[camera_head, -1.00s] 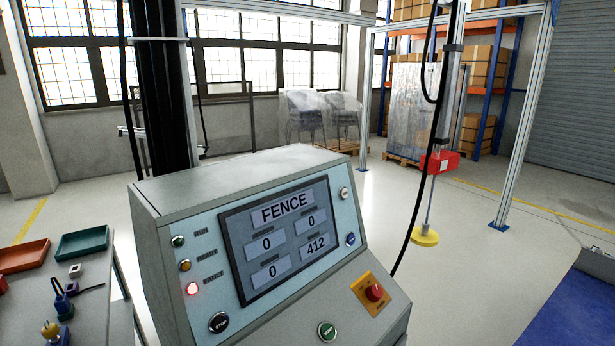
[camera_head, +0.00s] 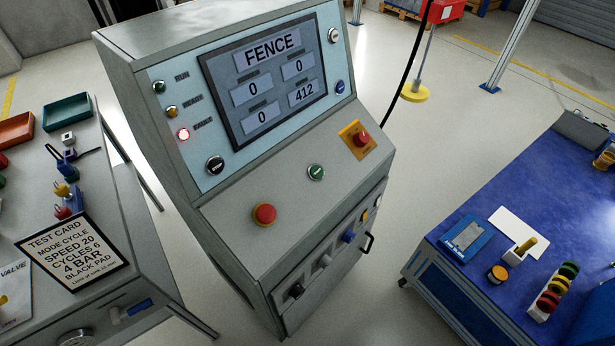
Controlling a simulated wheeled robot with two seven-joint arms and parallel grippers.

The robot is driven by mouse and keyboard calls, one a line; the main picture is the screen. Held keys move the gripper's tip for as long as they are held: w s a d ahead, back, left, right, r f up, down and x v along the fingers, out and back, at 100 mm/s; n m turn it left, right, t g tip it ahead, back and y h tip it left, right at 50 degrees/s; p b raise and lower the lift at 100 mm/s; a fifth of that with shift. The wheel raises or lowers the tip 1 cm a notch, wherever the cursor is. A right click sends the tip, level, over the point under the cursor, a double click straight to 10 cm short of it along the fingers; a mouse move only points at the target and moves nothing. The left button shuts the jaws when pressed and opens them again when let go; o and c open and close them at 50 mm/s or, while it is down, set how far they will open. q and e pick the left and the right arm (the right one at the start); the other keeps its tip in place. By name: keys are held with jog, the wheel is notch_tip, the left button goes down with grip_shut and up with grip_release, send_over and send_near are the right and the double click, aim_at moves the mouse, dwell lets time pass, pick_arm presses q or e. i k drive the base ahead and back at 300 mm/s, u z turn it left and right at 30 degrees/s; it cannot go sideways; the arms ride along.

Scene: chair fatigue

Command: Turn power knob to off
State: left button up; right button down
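The control console (camera_head: 235,215) stands in the middle of the view, its screen (camera_head: 270,75) reading FENCE. A red lamp (camera_head: 184,134) is lit on the panel. Neither of my grippers is in view.
Red buttons (camera_head: 264,214) and (camera_head: 361,139) and a green button (camera_head: 316,172) stick up from the console's ledge. A bench with a test card (camera_head: 72,252) is at left. A blue table (camera_head: 470,215) with small parts is at right. Clear floor (camera_head: 375,300) lies between console and table.

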aim_at(360, 140)
jog(key=u, duration=1.65)
jog(key=k, duration=1.5)
jog(key=z, duration=2.45)
jog(key=i, duration=0.5)
jog(key=u, duration=0.05)
